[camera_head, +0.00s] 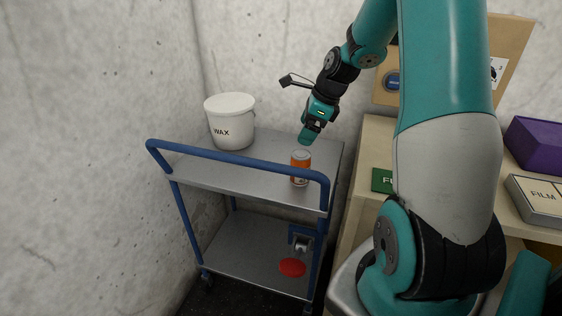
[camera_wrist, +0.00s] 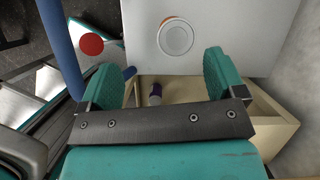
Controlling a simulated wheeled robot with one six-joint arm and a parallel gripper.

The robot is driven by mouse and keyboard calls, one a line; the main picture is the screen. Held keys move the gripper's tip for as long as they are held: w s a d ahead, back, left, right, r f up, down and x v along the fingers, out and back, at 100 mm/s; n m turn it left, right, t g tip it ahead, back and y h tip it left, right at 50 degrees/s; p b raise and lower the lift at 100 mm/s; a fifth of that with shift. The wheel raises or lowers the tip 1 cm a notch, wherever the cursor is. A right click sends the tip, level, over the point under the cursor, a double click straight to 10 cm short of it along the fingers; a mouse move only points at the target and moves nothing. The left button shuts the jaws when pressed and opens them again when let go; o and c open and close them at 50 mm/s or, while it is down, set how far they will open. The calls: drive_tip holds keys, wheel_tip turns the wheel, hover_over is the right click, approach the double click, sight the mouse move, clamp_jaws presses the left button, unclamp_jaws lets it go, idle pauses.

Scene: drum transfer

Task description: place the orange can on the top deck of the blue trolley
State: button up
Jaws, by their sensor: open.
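The orange can (camera_head: 301,168) stands upright on the grey top deck (camera_head: 225,172) of the blue trolley, near its right end behind the blue rail. In the wrist view the can (camera_wrist: 175,37) shows from above as a pale round lid with the deck (camera_wrist: 245,30) around it. My gripper (camera_head: 308,137) is above and a little behind the can, pointing down and apart from it. In the wrist view my gripper (camera_wrist: 163,63) is open with nothing between its fingers, and the can lies beyond the fingertips.
A white WAX bucket (camera_head: 231,121) stands on the deck's back left. A red disc (camera_head: 292,267) shows at the lower shelf. Concrete walls close off the left and back. A beige counter at right holds a green box (camera_head: 382,181), a FILM box (camera_head: 540,200) and a purple box (camera_head: 537,145).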

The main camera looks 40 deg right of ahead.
drive_tip(key=a+r+n, duration=0.1)
drive_tip(key=a+n, duration=0.2)
drive_tip(key=a, duration=0.1)
drive_tip(key=a+r+n, duration=0.2)
drive_tip(key=a+n, duration=0.1)
drive_tip(key=a, duration=0.1)
drive_tip(key=a+r+n+y, duration=0.1)
drive_tip(key=a+r+n, duration=0.1)
drive_tip(key=a, duration=0.3)
drive_tip(key=shift+s+a+n+g, duration=0.1)
drive_tip(key=shift+s+n+g, duration=0.25)
drive_tip(key=shift+n, duration=0.25)
drive_tip(key=s+a+r+n+g, duration=0.1)
drive_tip(key=s+a+r+n, duration=0.2)
drive_tip(key=s+a+n, duration=0.7)
drive_tip(key=s+a+r+n+g+p, duration=0.1)
drive_tip(key=s+a+r+n+g, duration=0.1)
drive_tip(key=s+a+n, duration=0.8)
drive_tip(key=shift+a+r+n+y, duration=0.4)
drive_tip(key=shift+a+r+n, duration=0.3)
drive_tip(key=shift+n, duration=2.2)
drive_tip(key=shift+s, duration=0.15)
